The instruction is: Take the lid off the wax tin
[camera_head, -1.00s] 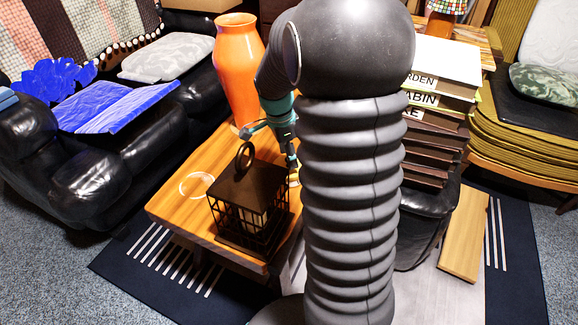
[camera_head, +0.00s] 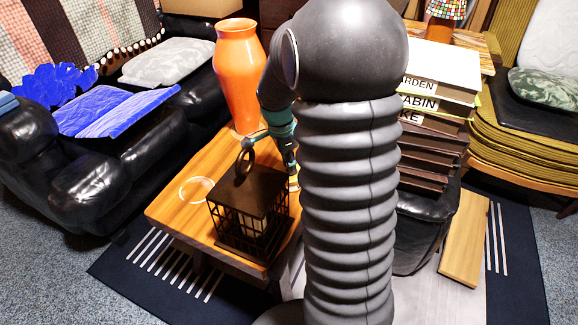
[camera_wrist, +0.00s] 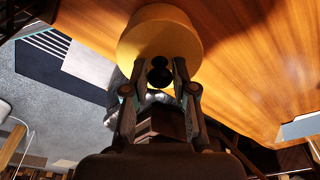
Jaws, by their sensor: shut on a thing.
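In the wrist view a round yellow-orange tin (camera_wrist: 155,24) is over the wooden table top, just beyond my fingertips. A small black knob (camera_wrist: 160,76) shows against it, between the fingers. My gripper (camera_wrist: 162,66) is shut on this knob, which I take to be the lid's. I cannot tell where lid and tin part, or whether there is a gap between them. In the head view my gripper (camera_head: 290,162) points down behind the lantern, and the tin is nearly all hidden there by the lantern and my arm.
A dark lantern (camera_head: 247,205) with a ring handle stands on the wooden table (camera_head: 185,225), close in front of my gripper. A tall orange vase (camera_head: 239,75) stands behind. A clear round dish (camera_head: 196,190) lies at left. Stacked books (camera_head: 440,70) stand at right.

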